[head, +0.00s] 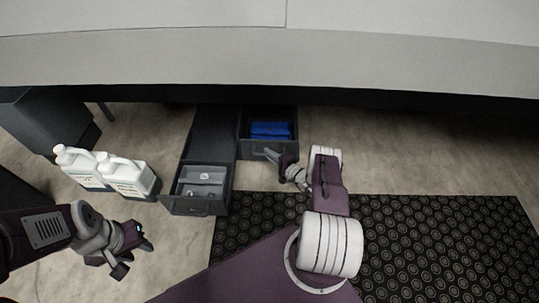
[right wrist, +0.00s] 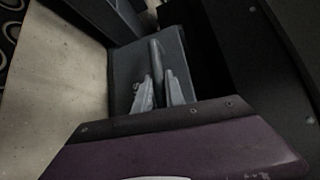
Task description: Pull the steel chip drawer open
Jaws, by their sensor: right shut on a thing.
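Two dark drawers are open under the bench. The right drawer (head: 256,148) is partly out, with blue contents (head: 270,130) inside. The left drawer (head: 196,206) stands further out and holds a grey tray with small pieces. I cannot read which is the steel chip drawer. My right gripper (head: 272,155) is at the right drawer's front, shut on its bar handle. The right wrist view shows the handle (right wrist: 156,62) between the fingers (right wrist: 160,92) against the dark drawer front (right wrist: 124,72). My left gripper (head: 136,258) is open and empty, low at the left, clear of both drawers.
Two white jugs (head: 128,176) stand on the floor left of the left drawer. The pale bench (head: 270,58) overhangs the drawers. A dark patterned mat (head: 430,240) covers the floor at the right front. Bare floor (head: 400,160) lies to the right of the drawers.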

